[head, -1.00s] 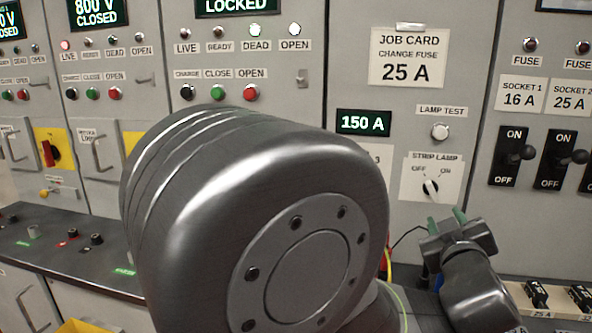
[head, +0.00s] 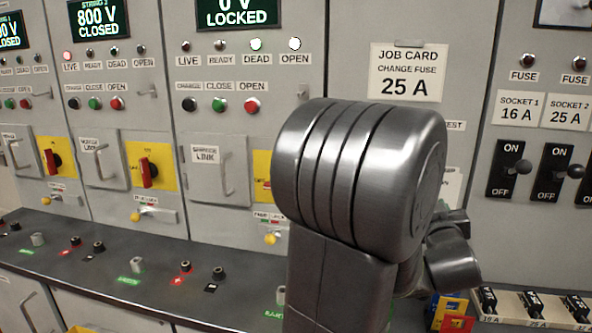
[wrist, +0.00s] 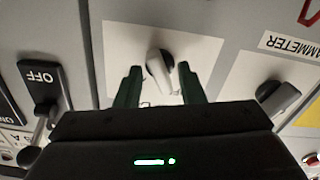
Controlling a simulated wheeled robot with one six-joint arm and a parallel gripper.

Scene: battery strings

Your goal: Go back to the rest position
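My gripper (wrist: 159,68) shows in the wrist view with its two green fingers apart. Nothing is held between them. A rotary knob (wrist: 160,66) on a white plate shows beyond the gap, and the fingers appear clear of it. In the head view my arm's large grey links fill the middle. The end of my arm is partly hidden behind them at the right, in front of the panel, and the fingers cannot be made out there.
The panel carries breaker switches (head: 507,170) at the right and a job card (head: 408,72) above my arm. A dark desk ledge (head: 60,262) with several sockets runs along the lower left. Fuses (head: 532,304) lie at lower right. Another knob (wrist: 280,96) stands near the ammeter label.

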